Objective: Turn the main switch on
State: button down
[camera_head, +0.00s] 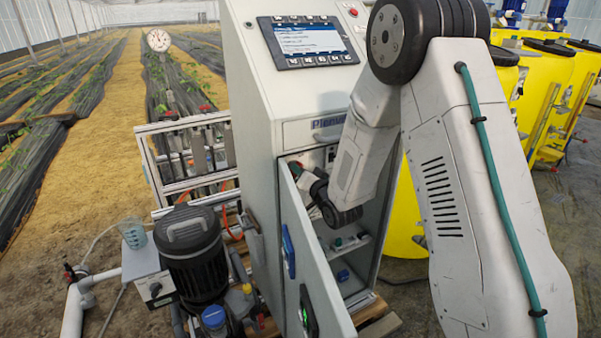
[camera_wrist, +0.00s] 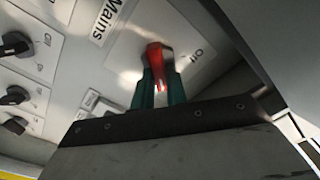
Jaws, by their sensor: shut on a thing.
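The main switch (camera_wrist: 158,55) is a red handle on a pale plate beside the label "Mains" (camera_wrist: 108,20) in the wrist view. The word "off" shows to the right of the handle. My gripper (camera_wrist: 158,88) has its two green fingers shut on the red handle, one on each side. In the head view my gripper (camera_head: 296,170) reaches into the open cabinet (camera_head: 258,120), in front of the panel under the drawer. The switch itself is hidden there by my gripper and arm.
The cabinet door (camera_head: 310,260) stands open on the near side of my arm. Several black knobs (camera_wrist: 14,95) sit on the panel left of the switch. A black pump motor (camera_head: 190,250) stands left of the cabinet, and yellow tanks (camera_head: 405,215) stand behind it on the right.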

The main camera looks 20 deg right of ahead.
dwell(0.4)
jog(key=c, duration=1.4)
grip_release()
jog(key=shift+s, duration=0.1)
jog(key=s+d, duration=0.1)
jog(key=s, duration=0.6)
jog(key=shift+s+d, duration=0.2)
jog(key=shift+s, duration=0.05)
